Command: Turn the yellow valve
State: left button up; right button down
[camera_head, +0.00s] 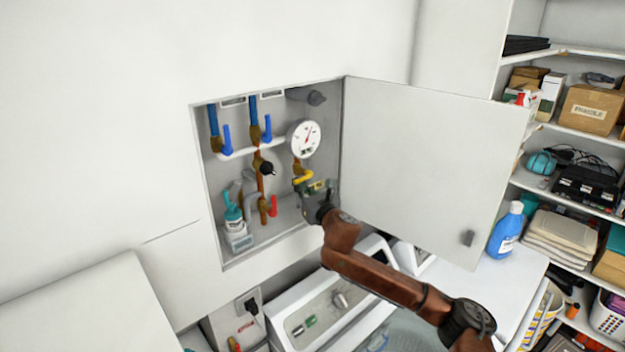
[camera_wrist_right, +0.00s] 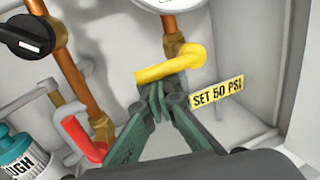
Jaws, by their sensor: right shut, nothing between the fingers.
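The yellow valve handle (camera_head: 303,176) sits on a copper pipe below the round white gauge (camera_head: 304,138), inside an open wall cabinet. In the right wrist view the yellow valve (camera_wrist_right: 168,66) lies roughly sideways, tilted up to the right, on its brass body. My right gripper (camera_head: 318,190) reaches into the cabinet just below the valve. In the right wrist view its green fingers (camera_wrist_right: 160,92) are shut and empty, with the tips right below the handle; I cannot tell if they touch it. My left gripper is not in view.
The cabinet door (camera_head: 430,165) stands open to the right. Inside are blue handles (camera_head: 227,138), a red handle (camera_wrist_right: 80,138), a black knob (camera_wrist_right: 27,36) and a white bottle (camera_head: 237,230). A "SET 50 PSI" label (camera_wrist_right: 217,92) is right of the valve. Shelves (camera_head: 570,132) stand at right.

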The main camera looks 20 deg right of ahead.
jog(key=shift+r, duration=0.8)
jog(key=shift+s, duration=0.15)
jog(key=shift+s+d+f+p, duration=0.15)
jog(key=shift+s+f+p, duration=0.15)
jog(key=shift+s, duration=0.25)
jog(key=s+d+f, duration=0.1)
jog(key=s+d, duration=0.1)
jog(key=s, duration=0.6)
jog(key=shift+d+f, duration=0.3)
jog(key=shift+d, duration=0.05)
jog(key=shift+s, duration=0.1)
